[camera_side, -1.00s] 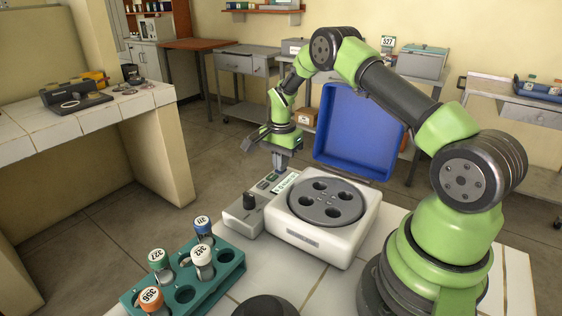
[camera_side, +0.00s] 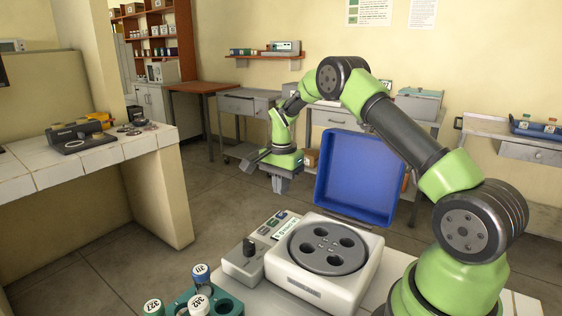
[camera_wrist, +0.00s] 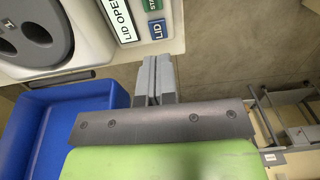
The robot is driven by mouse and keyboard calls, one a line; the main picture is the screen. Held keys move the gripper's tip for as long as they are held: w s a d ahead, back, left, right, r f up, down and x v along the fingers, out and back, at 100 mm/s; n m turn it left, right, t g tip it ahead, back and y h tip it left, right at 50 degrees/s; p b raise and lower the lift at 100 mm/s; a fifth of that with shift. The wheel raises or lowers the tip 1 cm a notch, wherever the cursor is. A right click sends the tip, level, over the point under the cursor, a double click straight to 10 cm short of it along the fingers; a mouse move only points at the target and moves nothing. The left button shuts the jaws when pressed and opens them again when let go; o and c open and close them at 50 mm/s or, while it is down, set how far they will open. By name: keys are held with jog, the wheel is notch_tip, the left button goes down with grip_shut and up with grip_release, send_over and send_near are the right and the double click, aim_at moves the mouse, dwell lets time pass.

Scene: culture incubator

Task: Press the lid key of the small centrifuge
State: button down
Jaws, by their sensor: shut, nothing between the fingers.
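The small centrifuge (camera_side: 322,279) is a white box with a grey rotor on top. Its blue lid (camera_side: 352,180) stands raised behind it and also shows in the wrist view (camera_wrist: 60,125). The control panel beside the rotor has a display (camera_wrist: 122,20) reading "LID OPEN". The blue key marked LID (camera_wrist: 157,29) is in plain view in the wrist view, next to a green key (camera_wrist: 153,4). My gripper (camera_side: 281,189) is shut and empty, above the panel with a clear gap. In the wrist view its fingertips (camera_wrist: 157,59) appear just below the LID key.
A grey unit with a black knob (camera_side: 248,247) adjoins the centrifuge. A teal rack (camera_side: 232,303) with several capped tubes stands at the front. A tiled bench (camera_side: 100,165) is at the left. The air around my gripper is free.

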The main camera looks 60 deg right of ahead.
notch_tip(320, 180, up, 7)
jog(key=shift+r, duration=0.15)
dwell(0.8)
jog(key=s+a+r+n+t, duration=0.3)
jog(key=s+a+r+n, duration=0.35)
jog(key=a+r, duration=0.55)
jog(key=s+a+n+t+y, duration=0.1)
jog(key=s+a+n+t, duration=0.1)
jog(key=s, duration=0.6)
jog(key=s+a+r+n+t+y, duration=0.1)
jog(key=s+a+n+t, duration=0.1)
jog(key=s+a+n, duration=0.3)
jog(key=shift+s+a+r, duration=0.2)
jog(key=shift+s+a, duration=0.05)
jog(key=shift+s, duration=1.45)
jog(key=shift+n, duration=0.25)
